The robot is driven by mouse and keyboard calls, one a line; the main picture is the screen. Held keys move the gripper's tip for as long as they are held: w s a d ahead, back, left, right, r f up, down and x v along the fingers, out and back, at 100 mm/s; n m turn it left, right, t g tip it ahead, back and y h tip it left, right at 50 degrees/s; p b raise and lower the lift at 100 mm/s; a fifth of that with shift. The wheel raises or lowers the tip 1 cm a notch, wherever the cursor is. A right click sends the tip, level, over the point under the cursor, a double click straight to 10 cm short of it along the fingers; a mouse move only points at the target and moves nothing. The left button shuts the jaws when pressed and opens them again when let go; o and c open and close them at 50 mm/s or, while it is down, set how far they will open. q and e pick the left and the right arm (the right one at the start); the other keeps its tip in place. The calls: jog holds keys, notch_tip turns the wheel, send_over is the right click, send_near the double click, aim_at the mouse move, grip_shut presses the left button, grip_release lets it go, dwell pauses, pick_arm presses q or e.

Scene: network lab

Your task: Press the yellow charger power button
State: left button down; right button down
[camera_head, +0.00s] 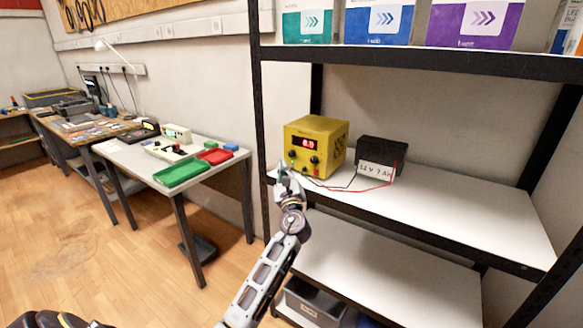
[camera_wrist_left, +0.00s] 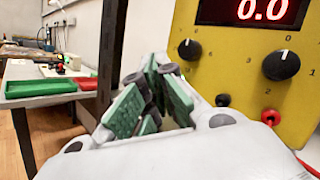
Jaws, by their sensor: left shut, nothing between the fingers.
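The yellow charger (camera_head: 331,146) stands on the middle shelf, its red display lit. In the left wrist view its front (camera_wrist_left: 228,60) fills the right side, with the display reading 0.0, two black knobs and a black and a red terminal. My left gripper (camera_head: 283,170) is at the lower left of the charger's front; its fingers, with green pads, also show in the wrist view (camera_wrist_left: 150,95). They are shut and empty. I cannot make out the power button clearly; the gripper covers the lower left of the front. Whether the fingertips touch the charger I cannot tell. My right gripper is not in view.
A black battery box (camera_head: 383,152) with a white label stands right of the charger, with red and black wires on the shelf (camera_head: 450,205). A dark shelf post (camera_head: 261,130) rises just left of my gripper. A workbench (camera_head: 150,160) with green and red trays is at the left.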

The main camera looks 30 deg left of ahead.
pick_arm(q)
jog(key=shift+w, duration=0.1)
dwell(0.8)
jog(key=shift+w, duration=0.4)
dwell(0.5)
jog(key=shift+w, duration=0.3)
dwell(1.4)
jog(key=shift+s, duration=0.15)
jog(key=shift+s+p, duration=0.35)
jog(key=shift+s, duration=0.2)
jog(key=shift+s, duration=0.15)
jog(key=s+p, duration=0.1)
jog(key=s, duration=0.3)
jog(key=shift+s+a+p, duration=0.15)
jog(key=shift+s+p, duration=0.2)
dwell(0.4)
